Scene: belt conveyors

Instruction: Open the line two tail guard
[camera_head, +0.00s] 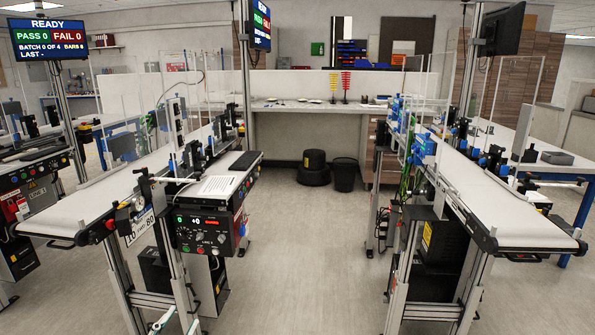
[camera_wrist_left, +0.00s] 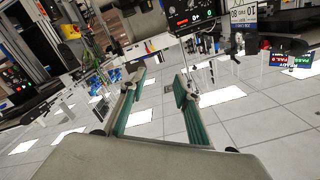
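The middle-left belt conveyor (camera_head: 110,200) has a control box (camera_head: 205,230) whose line label is too small to read surely; the unit to its left carries a LINE 1 label. At the conveyor's near end is a dark handle-like bar (camera_head: 62,243); I cannot tell if it belongs to the tail guard. A clear upright panel (camera_head: 120,100) stands farther along. My left gripper (camera_head: 177,322) is at the bottom edge of the head view, below the control box. In the wrist view its teal-padded fingers (camera_wrist_left: 160,80) are apart with nothing between them. My right gripper is not in view.
A second conveyor (camera_head: 500,215) stands at the right, with a similar near-end handle (camera_head: 524,258). The floor aisle (camera_head: 310,260) between the conveyors is clear up to a black bin (camera_head: 344,175).

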